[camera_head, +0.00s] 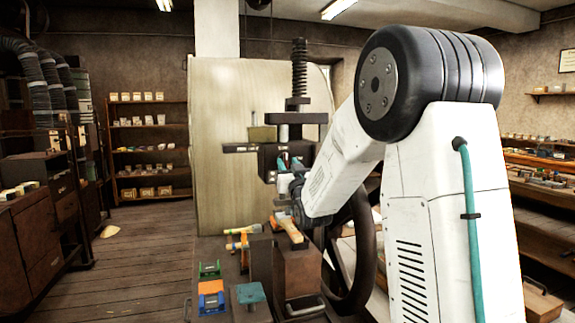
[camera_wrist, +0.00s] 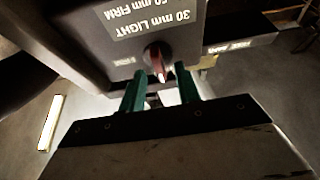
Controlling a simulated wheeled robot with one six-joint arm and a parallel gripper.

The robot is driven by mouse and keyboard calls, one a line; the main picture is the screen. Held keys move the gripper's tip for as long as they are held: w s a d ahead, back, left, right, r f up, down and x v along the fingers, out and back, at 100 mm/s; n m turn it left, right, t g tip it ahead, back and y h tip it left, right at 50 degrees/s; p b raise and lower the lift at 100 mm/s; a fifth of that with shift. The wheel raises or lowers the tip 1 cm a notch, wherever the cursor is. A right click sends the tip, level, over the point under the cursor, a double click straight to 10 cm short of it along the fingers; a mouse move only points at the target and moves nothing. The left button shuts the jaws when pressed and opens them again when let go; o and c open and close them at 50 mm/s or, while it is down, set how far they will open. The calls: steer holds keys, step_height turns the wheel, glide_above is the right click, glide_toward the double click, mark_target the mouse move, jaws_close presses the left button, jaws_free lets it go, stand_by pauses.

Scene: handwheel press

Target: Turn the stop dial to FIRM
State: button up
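The stop dial (camera_wrist: 157,58) is a dark round knob with a red, pale-tipped pointer on the dark press head. In the wrist view its pointer aims down the picture, slightly right. The label above it (camera_wrist: 145,18) appears upside down and reads "30 mm LIGHT" and "50 mm FIRM". My gripper (camera_wrist: 160,72) has two green fingers, open, with the pointer tip showing in the gap between them. Contact with the dial cannot be told. In the head view my gripper (camera_head: 289,162) is at the front of the press head (camera_head: 268,165), and the dial is hard to make out.
The press screw (camera_head: 299,70) rises above the head. A large dark handwheel (camera_head: 352,265) stands behind my arm. The bench below holds a green block (camera_head: 210,269), an orange-and-blue block (camera_head: 211,297), a teal-topped piece (camera_head: 250,293) and a wooden-handled tool (camera_head: 290,229).

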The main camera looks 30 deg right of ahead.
steer(key=shift+w+d+r, duration=0.1)
steer(key=shift+w+r, duration=0.1)
steer(key=shift+w, duration=0.2)
jaws_close()
